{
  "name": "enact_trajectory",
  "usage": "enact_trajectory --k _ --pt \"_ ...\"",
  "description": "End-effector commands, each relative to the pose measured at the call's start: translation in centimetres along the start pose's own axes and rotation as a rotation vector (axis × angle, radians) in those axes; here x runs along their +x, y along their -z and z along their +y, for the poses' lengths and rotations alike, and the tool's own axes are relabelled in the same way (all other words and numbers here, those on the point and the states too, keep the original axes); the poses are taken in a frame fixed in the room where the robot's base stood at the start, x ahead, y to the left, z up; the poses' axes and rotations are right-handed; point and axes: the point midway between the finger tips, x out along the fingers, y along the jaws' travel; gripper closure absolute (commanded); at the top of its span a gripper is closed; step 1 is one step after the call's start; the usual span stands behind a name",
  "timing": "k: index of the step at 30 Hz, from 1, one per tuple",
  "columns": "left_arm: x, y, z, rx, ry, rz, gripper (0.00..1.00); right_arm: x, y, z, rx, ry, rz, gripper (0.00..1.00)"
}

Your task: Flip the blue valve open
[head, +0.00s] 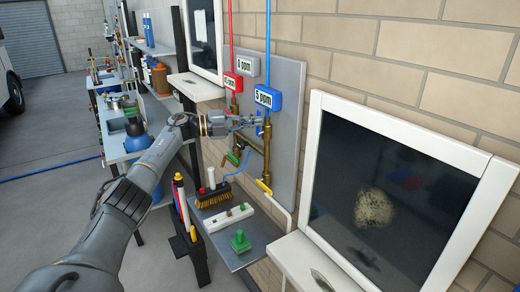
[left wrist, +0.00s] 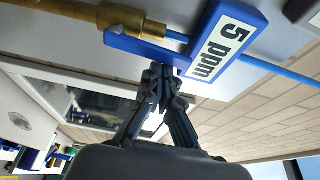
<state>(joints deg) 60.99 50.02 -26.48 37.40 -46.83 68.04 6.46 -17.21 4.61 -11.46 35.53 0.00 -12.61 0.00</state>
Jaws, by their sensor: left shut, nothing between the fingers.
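The blue valve (head: 261,131) sits on the brass pipe just below the blue 5 ppm display (head: 267,97), partly hidden by my left gripper. In the left wrist view a blue bar (left wrist: 140,49), seemingly the valve's handle, lies beside a brass fitting (left wrist: 125,19). My left gripper (head: 258,121) is shut and empty at the valve. In the left wrist view its fingertips (left wrist: 163,72) are together right at the bar's edge; I cannot tell whether they touch it. My right gripper is not in view.
A red display (head: 233,82) and grey 0 ppm display (head: 248,65) are on the grey panel (head: 287,75). Below, a shelf holds a brush (head: 213,196), a white strip (head: 228,218) and a green piece (head: 240,242). A white-framed dark panel (head: 385,185) stands at right.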

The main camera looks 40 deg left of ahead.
Motion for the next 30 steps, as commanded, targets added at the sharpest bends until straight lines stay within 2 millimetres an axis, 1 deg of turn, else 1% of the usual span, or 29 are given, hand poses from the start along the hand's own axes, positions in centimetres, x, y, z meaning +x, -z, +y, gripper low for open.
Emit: enact_trajectory --k 9,25,30 --pt "-0.14 -0.42 -0.08 -0.072 0.025 0.000 1.00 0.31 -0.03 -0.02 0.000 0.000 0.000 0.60" --pt "-0.10 -0.41 -0.11 -0.077 0.026 0.000 1.00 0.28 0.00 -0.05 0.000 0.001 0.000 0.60" --pt "0.53 -0.07 -0.19 -0.077 0.026 0.002 1.00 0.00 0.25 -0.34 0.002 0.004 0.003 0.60"
